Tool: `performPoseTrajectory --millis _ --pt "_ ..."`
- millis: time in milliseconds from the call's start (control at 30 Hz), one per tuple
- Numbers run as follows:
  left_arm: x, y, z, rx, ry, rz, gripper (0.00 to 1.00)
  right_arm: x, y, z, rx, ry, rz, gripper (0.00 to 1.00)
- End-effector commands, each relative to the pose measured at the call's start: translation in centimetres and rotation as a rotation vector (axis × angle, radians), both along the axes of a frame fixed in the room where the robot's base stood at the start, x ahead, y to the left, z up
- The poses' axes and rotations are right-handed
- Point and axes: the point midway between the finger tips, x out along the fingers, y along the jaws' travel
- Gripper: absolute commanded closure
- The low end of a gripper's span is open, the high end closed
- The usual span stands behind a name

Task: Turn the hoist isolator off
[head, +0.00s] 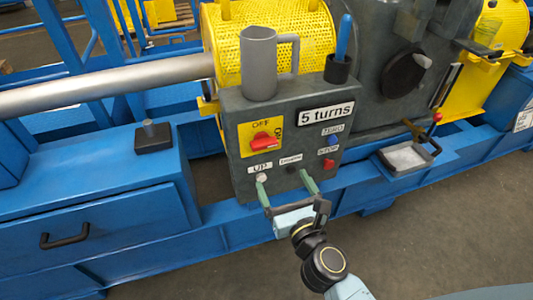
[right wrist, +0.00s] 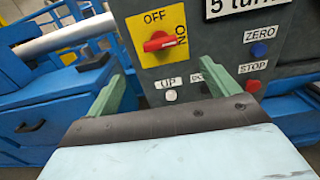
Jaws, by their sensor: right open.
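The hoist isolator is a red rotary knob (head: 264,141) on a yellow plate (head: 249,128) on the front of the grey control box. OFF is written at the top of the plate and ON at its right side. The knob's handle lies roughly level, towards ON, and it also shows in the right wrist view (right wrist: 160,41). My right gripper (head: 284,182) is open and empty, just below the knob in front of the UP and DOWN buttons; its green fingers stand apart (right wrist: 166,78). It does not touch the knob. My left gripper is not in view.
The grey control box (head: 225,160) also carries a white UP button (head: 262,178), a blue ZERO button (head: 333,141) and a red STOP button (head: 329,164). A grey mug (head: 260,65) and a blue-handled tool (head: 343,38) stand on top. A small tray (head: 407,157) sits right.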

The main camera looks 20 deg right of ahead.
Motion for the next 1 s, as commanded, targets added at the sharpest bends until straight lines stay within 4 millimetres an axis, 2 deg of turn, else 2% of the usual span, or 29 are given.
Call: performPoseTrajectory --millis 300,600,800,1000 --pt "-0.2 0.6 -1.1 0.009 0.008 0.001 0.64 5.6 0.2 0.3 -0.008 -0.003 0.002 0.13" --pt "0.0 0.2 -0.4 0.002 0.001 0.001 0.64 10.7 0.4 0.0 -0.008 -0.001 0.001 0.13" --pt "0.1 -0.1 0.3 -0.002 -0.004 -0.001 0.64 12.4 0.4 0.0 -0.009 0.001 0.001 0.13" --pt "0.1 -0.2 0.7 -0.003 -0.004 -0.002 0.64 12.8 0.4 0.0 -0.009 0.001 0.001 0.13"
